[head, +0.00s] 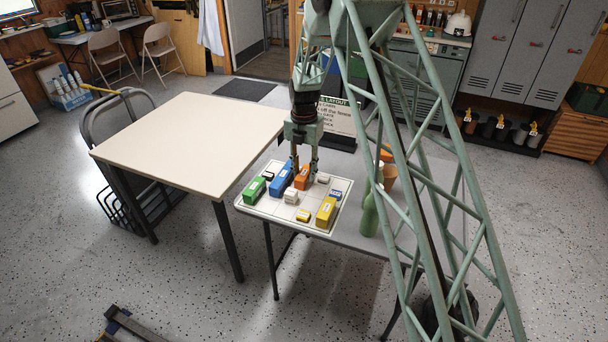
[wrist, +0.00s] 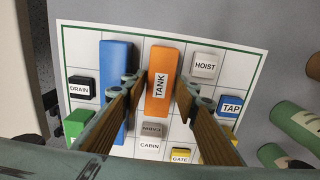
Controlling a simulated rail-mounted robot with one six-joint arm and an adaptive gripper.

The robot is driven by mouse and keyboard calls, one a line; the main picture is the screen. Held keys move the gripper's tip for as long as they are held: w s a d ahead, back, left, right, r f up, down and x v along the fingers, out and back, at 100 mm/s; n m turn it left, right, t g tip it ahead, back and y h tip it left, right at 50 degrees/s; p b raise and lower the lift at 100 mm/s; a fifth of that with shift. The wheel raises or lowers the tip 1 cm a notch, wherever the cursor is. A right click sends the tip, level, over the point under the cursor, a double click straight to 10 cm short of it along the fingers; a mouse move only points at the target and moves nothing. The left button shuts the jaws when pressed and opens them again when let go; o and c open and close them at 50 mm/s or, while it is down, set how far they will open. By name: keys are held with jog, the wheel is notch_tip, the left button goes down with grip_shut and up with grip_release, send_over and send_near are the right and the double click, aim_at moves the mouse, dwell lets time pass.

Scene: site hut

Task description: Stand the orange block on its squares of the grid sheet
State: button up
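The block is long and low, in line with the blue block. Whether it rests on the sheet or hangs slightly above it I cannot tell. The squares under it are hidden.
The sheet also holds a green block (head: 254,189), a yellow block (head: 326,211) and several small labelled blocks, including HOIST (wrist: 205,66) and TAP (wrist: 231,106). A green bottle (head: 369,215) and an orange-brown pot (head: 388,176) stand right of the sheet. The cream table (head: 190,135) is bare.

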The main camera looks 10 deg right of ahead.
aim_at(304, 172)
notch_tip(304, 172, up, 11)
jog(key=p, duration=0.2)
dwell(0.4)
dwell(0.7)
